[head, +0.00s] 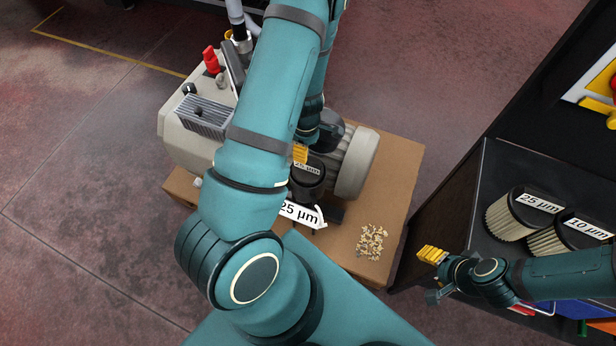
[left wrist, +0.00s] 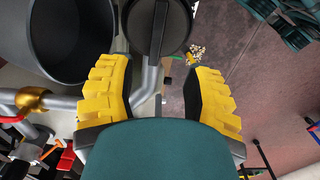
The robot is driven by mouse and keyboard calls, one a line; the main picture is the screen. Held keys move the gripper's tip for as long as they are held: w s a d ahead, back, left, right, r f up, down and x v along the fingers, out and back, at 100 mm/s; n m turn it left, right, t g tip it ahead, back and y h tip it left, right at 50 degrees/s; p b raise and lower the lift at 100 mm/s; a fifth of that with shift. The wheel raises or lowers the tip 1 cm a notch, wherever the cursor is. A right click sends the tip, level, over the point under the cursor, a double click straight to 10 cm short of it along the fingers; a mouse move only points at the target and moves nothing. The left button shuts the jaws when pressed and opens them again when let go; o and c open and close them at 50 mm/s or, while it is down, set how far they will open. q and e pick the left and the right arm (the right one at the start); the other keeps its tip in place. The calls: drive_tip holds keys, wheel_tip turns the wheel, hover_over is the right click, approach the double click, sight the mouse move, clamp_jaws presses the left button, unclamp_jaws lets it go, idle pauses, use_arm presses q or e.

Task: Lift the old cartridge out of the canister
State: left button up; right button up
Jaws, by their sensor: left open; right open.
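The old cartridge (head: 306,170) shows in the head view as a dark round top with a 25 µm label, low in the dark canister (head: 305,193) beside the pump. In the left wrist view, a dark round top with a raised bar, likely the cartridge (left wrist: 178,22), lies ahead of the fingers. My left gripper (head: 300,153) is just beside the cartridge top in the head view, mostly hidden by my arm. Its yellow fingers (left wrist: 158,72) are open and empty, with a gap to the round top. My right gripper (head: 432,255) is open and empty, left of the dark shelf.
The pump (head: 355,165) stands on a cardboard-brown base (head: 398,160) with a pile of small chips (head: 371,242). Open floor lies left.

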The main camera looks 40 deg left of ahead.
sight(308, 163)
use_arm(q)
wheel_tip(308, 163, down, 6)
drive_tip(key=shift+s+r+b, duration=0.1)
drive_tip(key=shift+r+b, duration=0.15)
drive_tip(key=shift+b, duration=0.45)
drive_tip(key=shift+w+d+f+b, duration=0.15)
drive_tip(key=shift+f+b, duration=0.15)
drive_tip(key=shift+f, duration=0.6)
drive_tip(key=shift+w+a+f+b, duration=0.1)
drive_tip(key=shift+f+b, duration=0.15)
drive_tip(key=shift+f, duration=0.65)
drive_tip(key=shift+w+d+f+b, duration=0.15)
drive_tip(key=shift+f+b, duration=0.15)
drive_tip(key=shift+f, duration=0.6)
drive_tip(key=shift+a+f, duration=0.1)
drive_tip(key=shift+f, duration=0.15)
clamp_jaws()
